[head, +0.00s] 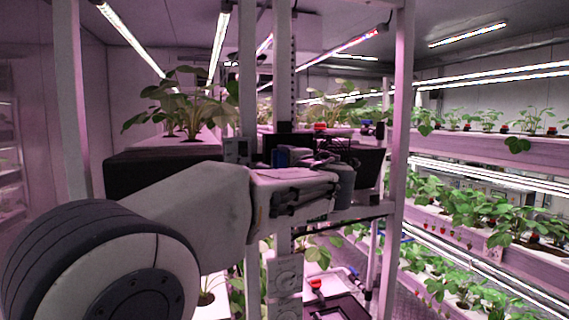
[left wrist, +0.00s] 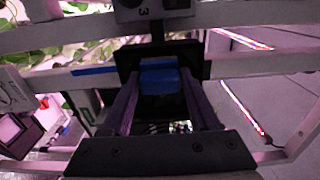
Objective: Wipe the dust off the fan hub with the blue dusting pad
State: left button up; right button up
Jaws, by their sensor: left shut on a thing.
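My left gripper (left wrist: 159,96) is shut on the blue dusting pad (left wrist: 160,78), which sits between the two finger ends in the left wrist view. In the head view my left arm reaches from the lower left to the rack, with the left gripper (head: 318,178) partly hidden among dark parts. A dark square frame (left wrist: 127,62) lies just beyond the pad. I cannot make out the fan hub or any dust, and cannot tell whether the pad touches anything. My right gripper is not in view.
A white rack post (head: 400,120) stands right of the gripper, and another post (head: 247,70) stands close to the arm. A black box (head: 130,172) lies behind the arm. Shelves of strawberry plants (head: 480,205) line the right. Blue tape (left wrist: 95,69) marks a rail.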

pick_arm(q)
jog(key=shift+w, duration=0.1)
jog(key=shift+w+d, duration=0.2)
jog(key=shift+d, duration=0.6)
jog(key=shift+w+d, duration=0.15)
jog(key=shift+d, duration=0.6)
jog(key=a+b, duration=0.1)
jog(key=b, duration=0.1)
jog(key=a+b, duration=0.2)
jog(key=b, duration=0.1)
jog(key=shift+s+a, duration=0.15)
jog(key=shift+s, duration=0.25)
jog(key=shift+w, duration=0.1)
